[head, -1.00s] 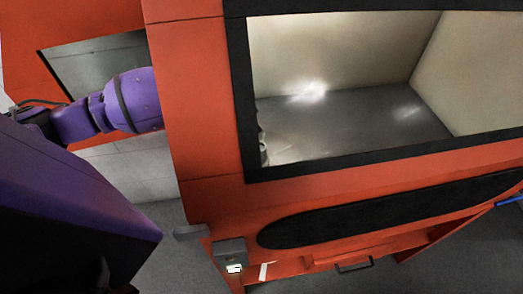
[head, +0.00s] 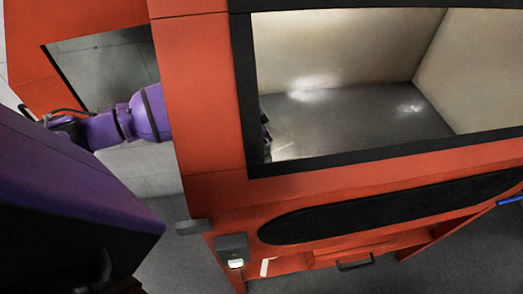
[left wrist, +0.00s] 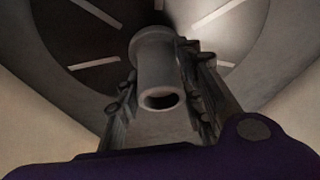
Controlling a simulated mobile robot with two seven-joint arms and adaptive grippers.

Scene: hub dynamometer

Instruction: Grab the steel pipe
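The steel pipe (left wrist: 156,78) is a grey hollow stub with a wider collar at its far end. It stands out from a dark round plate (left wrist: 105,45) with pale radial slots in the left wrist view. My left gripper (left wrist: 158,85) has its two dark fingers on either side of the pipe. The fingers look open, with narrow gaps beside the pipe; the right finger is very close to it. In the head view only a sliver of this gripper (head: 266,138) shows at the window's left edge. The pipe is hidden there. My right gripper is not in view.
The orange machine housing (head: 195,100) surrounds my left arm, which passes through its side opening (head: 95,70). A black-framed window (head: 350,165) shows a mostly empty chamber with a grey floor (head: 360,120). Grey floor lies below the housing.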

